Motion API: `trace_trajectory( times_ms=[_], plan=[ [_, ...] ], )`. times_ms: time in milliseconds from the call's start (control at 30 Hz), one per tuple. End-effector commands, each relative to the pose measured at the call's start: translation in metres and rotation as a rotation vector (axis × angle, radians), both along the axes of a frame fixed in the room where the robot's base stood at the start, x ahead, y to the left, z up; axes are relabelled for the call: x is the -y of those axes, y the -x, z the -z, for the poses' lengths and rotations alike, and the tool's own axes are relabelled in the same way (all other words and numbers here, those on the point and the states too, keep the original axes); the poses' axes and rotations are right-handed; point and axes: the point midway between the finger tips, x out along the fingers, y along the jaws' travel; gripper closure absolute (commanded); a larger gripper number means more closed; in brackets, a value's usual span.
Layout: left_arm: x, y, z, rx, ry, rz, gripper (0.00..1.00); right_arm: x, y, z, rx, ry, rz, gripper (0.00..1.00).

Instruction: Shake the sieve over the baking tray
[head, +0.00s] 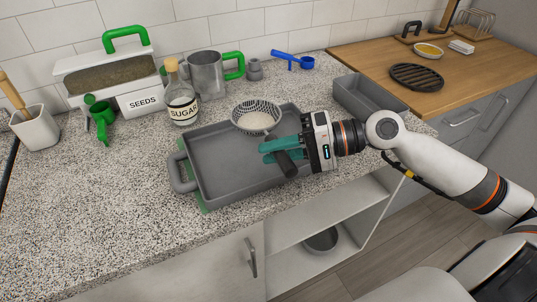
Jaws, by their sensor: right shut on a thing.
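The sieve (257,117) is a round grey mesh basket with pale white contents, held roughly level over the back right part of the baking tray. The grey baking tray (225,165) lies on the speckled counter, with a handle at its left end. My right gripper (282,150) comes in from the right and is shut on the sieve's dark handle (287,164), above the tray's right side. The gripper and arm hide the tray's right end. My left gripper is out of view.
Behind the tray stand a sugar bottle (182,101), a metal jug (207,75) with a green handle, and a seeds box (110,82). A smaller grey tin (362,97) is behind my right arm. Counter left of the tray is clear.

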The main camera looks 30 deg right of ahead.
Motion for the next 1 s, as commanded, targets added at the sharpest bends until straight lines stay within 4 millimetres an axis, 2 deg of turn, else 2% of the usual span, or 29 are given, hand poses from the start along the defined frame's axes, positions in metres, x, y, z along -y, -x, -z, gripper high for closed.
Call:
trace_trajectory(
  times_ms=[200,300,367,500,533,600,667,700,800,833,867,933,1000],
  plan=[
    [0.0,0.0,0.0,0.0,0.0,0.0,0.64,0.0,0.0,-0.001,0.001,0.0,0.0,1.0],
    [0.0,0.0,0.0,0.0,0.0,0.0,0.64,-0.027,0.0,-0.004,0.01,-0.002,-0.008,1.0],
    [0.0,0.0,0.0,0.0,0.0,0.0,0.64,-0.031,0.0,-0.002,0.004,-0.002,-0.001,1.0],
    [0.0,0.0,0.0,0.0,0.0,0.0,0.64,0.002,0.0,0.001,-0.005,0.0,0.005,1.0],
    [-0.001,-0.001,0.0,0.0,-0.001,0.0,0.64,0.0,0.0,0.0,-0.001,0.0,0.001,1.0],
    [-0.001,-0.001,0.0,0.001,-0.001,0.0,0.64,-0.022,0.001,-0.004,0.01,-0.002,-0.008,1.0],
    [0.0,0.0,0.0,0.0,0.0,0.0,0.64,-0.032,0.0,-0.003,0.009,-0.001,-0.003,1.0],
    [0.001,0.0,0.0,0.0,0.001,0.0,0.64,-0.028,-0.001,-0.001,0.001,-0.001,0.002,1.0],
    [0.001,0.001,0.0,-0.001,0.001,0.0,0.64,0.0,0.0,0.001,-0.007,0.0,0.006,1.0],
    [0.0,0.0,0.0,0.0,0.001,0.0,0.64,0.002,0.0,0.001,-0.005,0.0,0.003,1.0],
    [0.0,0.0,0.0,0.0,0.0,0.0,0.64,-0.002,0.0,-0.001,0.001,-0.001,-0.001,1.0],
    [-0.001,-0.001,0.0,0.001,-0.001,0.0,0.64,-0.025,0.001,-0.004,0.01,-0.002,-0.008,1.0],
    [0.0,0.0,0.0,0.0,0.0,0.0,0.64,-0.031,0.0,-0.002,0.005,-0.002,-0.002,1.0]
  ],
)
